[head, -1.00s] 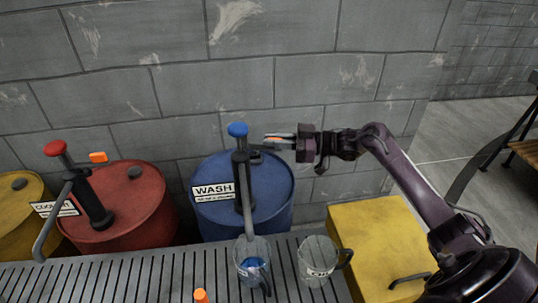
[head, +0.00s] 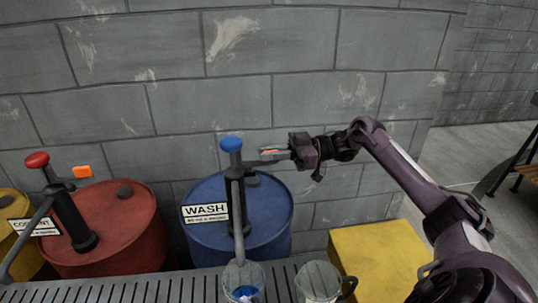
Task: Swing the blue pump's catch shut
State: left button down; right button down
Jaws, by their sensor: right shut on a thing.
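The blue pump (head: 237,190) stands upright on the blue drum (head: 270,212), with a blue knob (head: 231,144) on top and a spout running down toward the front. Its catch (head: 269,151) sticks out to the right just below the knob; a bit of orange shows between my fingers. My right gripper (head: 272,153) comes in from the right and is shut on the catch, which its fingers mostly hide. The catch's exact angle cannot be told. My left gripper is not in view.
A jug (head: 243,285) with blue liquid is under the spout; another jug (head: 318,282) stands right of it on the slatted bench (head: 150,290). A red drum (head: 125,225) carries a red-knobbed pump (head: 65,208) with an orange tab (head: 82,171). A block wall (head: 300,95) rises close behind.

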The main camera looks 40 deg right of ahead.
jog(key=c, duration=1.5)
grip_release()
